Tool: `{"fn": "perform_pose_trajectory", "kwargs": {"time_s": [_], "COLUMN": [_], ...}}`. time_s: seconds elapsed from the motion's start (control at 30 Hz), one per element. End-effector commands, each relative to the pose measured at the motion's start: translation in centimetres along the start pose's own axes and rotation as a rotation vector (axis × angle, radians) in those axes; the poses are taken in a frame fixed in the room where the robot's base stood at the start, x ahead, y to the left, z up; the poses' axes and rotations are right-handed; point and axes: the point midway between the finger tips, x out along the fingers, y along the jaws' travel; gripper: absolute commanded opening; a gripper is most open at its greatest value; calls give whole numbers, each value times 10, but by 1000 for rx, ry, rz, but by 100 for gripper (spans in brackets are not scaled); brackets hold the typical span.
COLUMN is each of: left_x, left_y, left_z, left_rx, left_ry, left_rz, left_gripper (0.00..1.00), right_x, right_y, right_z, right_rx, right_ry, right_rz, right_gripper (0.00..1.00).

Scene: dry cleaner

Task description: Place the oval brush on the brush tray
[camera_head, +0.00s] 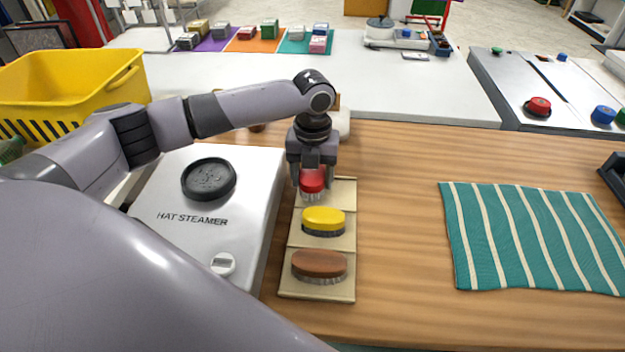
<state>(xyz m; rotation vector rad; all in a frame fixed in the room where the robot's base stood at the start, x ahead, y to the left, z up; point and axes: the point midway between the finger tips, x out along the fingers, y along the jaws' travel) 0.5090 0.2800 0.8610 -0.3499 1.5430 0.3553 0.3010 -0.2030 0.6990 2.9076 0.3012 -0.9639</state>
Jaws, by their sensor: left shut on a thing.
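A beige brush tray (292,281) lies on the wooden counter, right of the hat steamer. A brush with a brown oval back (319,264) lies in its near section, and one with a yellow oval back (323,220) in its middle section. My left gripper (312,183) points down at the tray's far section. It is shut on a red-backed brush (312,181) with pale bristles facing down. The fingers hide part of the red brush, and I cannot tell whether its bristles touch the tray. My right gripper is not in view.
The white hat steamer (170,238) stands close left of the tray. A striped green cloth (530,238) lies at the right, with bare wood between it and the tray. A yellow basket (70,82) stands at the back left. A dark object (612,178) sits at the right edge.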

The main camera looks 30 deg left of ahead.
Motion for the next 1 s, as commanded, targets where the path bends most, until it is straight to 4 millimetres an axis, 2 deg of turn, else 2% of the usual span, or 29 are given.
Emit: {"fn": "perform_pose_trajectory", "kwargs": {"time_s": [0.1, 0.5, 0.53, 0.6, 0.87, 1.0], "left_x": [14, 18, 18, 18, 18, 10], "left_y": [0, 0, 0, 0, 0, 0], "left_z": [0, 0, 0, 0, 0, 0], "left_rx": [1, 1, 1, 1, 1, 0], "left_ry": [1, -1, -2, -2, -1, -1], "left_rz": [0, -1, -1, -1, -1, -1], "left_gripper": [25, 25, 68, 87, 87, 87], "right_x": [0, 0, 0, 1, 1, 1], "right_y": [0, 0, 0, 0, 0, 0], "right_z": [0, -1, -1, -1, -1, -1], "right_rx": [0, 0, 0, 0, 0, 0], "right_ry": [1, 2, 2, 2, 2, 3], "right_rz": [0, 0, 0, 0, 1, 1], "right_gripper": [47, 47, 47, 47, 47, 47]}}
